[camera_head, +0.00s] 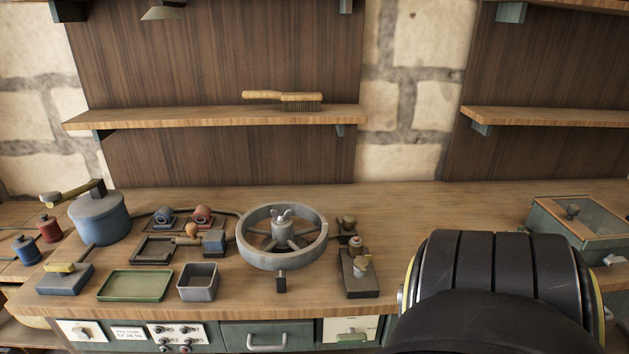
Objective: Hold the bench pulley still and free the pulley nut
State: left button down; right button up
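The bench pulley (318,250), a grey spoked wheel, lies flat near the middle of the workbench. At its hub is a light metal piece with small wings, which looks like the pulley nut (282,217). Neither of my grippers is in view. A large black rounded part at the lower right looks like one of my arm links and hides the bench there.
Left of the pulley are a grey open box (198,283), a green tray (136,286) and a blue pot (99,218). Right of it is a dark fixture with knobs (358,275). A glass-topped case (585,228) stands far right. A brush (290,98) lies on the shelf.

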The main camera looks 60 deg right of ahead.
aim_at(282, 218)
jog(key=z, duration=1)
jog(key=i, duration=0.85)
jog(key=z, duration=0.95)
